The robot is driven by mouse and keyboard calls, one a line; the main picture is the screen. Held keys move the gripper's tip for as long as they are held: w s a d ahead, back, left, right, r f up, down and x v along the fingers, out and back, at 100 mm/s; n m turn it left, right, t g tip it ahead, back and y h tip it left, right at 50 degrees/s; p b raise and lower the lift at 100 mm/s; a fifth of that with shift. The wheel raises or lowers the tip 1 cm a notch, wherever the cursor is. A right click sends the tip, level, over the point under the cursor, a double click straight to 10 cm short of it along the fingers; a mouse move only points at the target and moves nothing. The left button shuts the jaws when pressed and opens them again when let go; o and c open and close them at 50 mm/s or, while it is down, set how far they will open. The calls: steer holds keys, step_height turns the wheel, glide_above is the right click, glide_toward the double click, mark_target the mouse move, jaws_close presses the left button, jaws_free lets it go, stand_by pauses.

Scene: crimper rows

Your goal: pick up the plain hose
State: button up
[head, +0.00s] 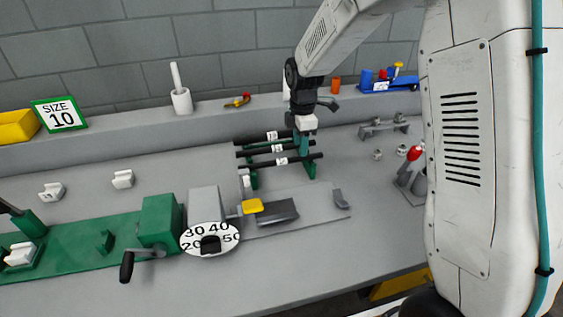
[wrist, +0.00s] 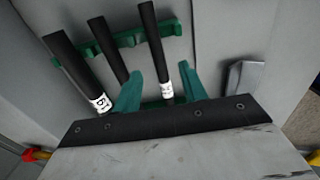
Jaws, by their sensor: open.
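Three black hoses lie side by side on a green rack (wrist: 127,42). In the head view the back hose (head: 253,138), middle hose (head: 252,153) and front hose (head: 258,165) each carry a white label. In the wrist view the left hose (wrist: 72,65) and right hose (wrist: 152,40) show labels; the middle one (wrist: 109,45) is partly hidden by a finger. I cannot tell which is plain. My gripper (wrist: 160,85), with green fingers, is open; it also shows at the rack in the head view (head: 303,138). The right hose lies between the fingers; contact is unclear.
A grey plate with a yellow-handled block (head: 252,206) and a numbered dial (head: 210,240) stand in front of the rack. A green crank bench (head: 85,245) is at left. A ledge (head: 215,125) runs behind.

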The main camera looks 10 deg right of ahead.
mark_target(282, 162)
step_height(282, 162, down, 4)
steer(key=shift+w+d+f, duration=0.1)
steer(key=shift+f, duration=0.05)
jaws_close()
steer(key=shift+r, duration=0.2)
